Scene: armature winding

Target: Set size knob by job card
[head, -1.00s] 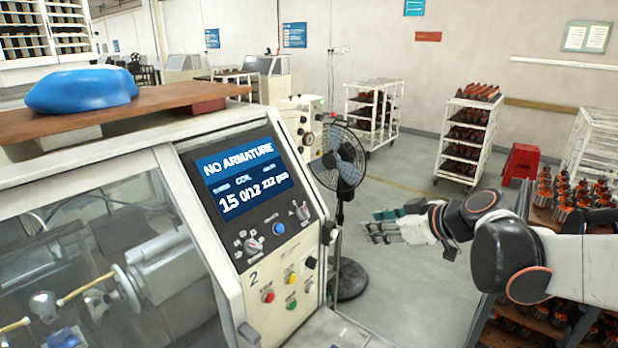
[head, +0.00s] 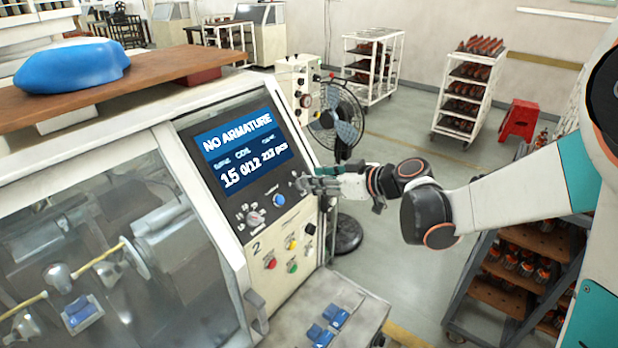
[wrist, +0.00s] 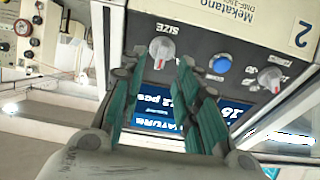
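The winding machine's control panel has a screen (head: 245,160) reading "NO ARMATURE", with 15 and 0/12 below. In the wrist view the grey size knob (wrist: 162,48), labelled "SIZE", has a red mark. It lies just beyond my gripper (wrist: 162,66), in line with the gap between the two teal fingers. The fingers are spread, with nothing between them. In the head view my gripper (head: 308,184) is at the panel's right edge and covers the size knob. I cannot make out a job card.
A blue button (wrist: 220,64) and another numbered knob (wrist: 270,78) sit beside the size knob. Red, yellow and green buttons (head: 290,243) are lower on the panel. A standing fan (head: 338,120) is behind my gripper. A rack of armatures (head: 525,265) stands at right.

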